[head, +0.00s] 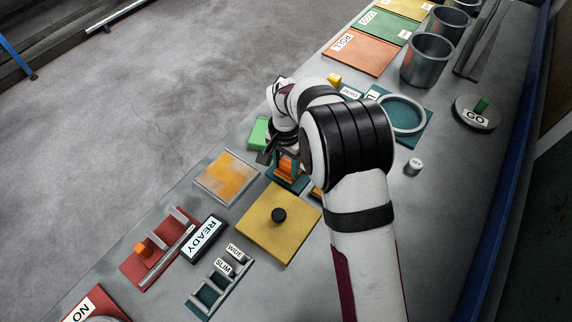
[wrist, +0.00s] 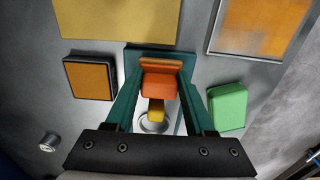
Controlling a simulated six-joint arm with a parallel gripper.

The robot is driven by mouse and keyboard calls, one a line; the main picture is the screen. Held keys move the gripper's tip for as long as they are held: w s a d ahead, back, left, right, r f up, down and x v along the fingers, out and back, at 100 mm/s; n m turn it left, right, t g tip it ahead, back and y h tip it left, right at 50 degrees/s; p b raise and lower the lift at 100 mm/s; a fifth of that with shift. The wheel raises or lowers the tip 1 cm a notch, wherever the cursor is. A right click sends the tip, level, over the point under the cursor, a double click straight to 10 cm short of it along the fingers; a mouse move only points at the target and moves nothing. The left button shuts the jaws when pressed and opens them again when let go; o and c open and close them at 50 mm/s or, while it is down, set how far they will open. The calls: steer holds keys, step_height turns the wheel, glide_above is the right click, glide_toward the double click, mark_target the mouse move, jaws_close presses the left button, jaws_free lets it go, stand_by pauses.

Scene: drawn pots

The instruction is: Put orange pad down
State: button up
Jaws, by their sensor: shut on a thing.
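My gripper (head: 284,163) is shut on an orange pad (head: 287,166), which also shows between the teal fingers in the wrist view (wrist: 159,82). The pad has a raised orange lip at its far end. A small yellow block (wrist: 156,110) shows just below it. A teal plate (wrist: 188,57) lies under or behind the pad; I cannot tell whether they touch. A separate orange square in a dark frame (wrist: 90,78) lies left of the gripper in the wrist view. My arm hides part of this area in the head view.
A green block (wrist: 227,106) lies close to the right finger. A yellow plate with a black knob (head: 279,216) and a smeared orange-yellow panel (head: 227,178) lie close by.

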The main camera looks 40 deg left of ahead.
mark_target(286, 165)
steer(key=shift+f, duration=0.3)
steer(key=shift+f, duration=0.1)
steer(key=o, duration=1.2)
step_height(286, 165, up, 12)
steer(key=d+r+m, duration=0.1)
steer(key=d+r, duration=0.2)
steer(key=d, duration=0.4)
steer(key=d+r+m, duration=0.1)
steer(key=d+r, duration=0.3)
steer(key=d, duration=0.4)
steer(key=s+d+r+m+y, duration=0.1)
steer(key=s+d+r+m, duration=0.1)
steer(key=s+d, duration=0.9)
steer(key=shift+m+y, duration=0.4)
steer(key=shift+m, duration=0.4)
steer(key=s+d+f, duration=0.1)
steer(key=s+d, duration=0.1)
steer(key=s+d+f, duration=0.1)
steer(key=s+d, duration=0.1)
steer(key=s, duration=0.1)
steer(key=s+d+f, duration=0.1)
steer(key=s+d, duration=0.1)
steer(key=shift+s+d, duration=0.15)
steer(key=shift+s, duration=0.1)
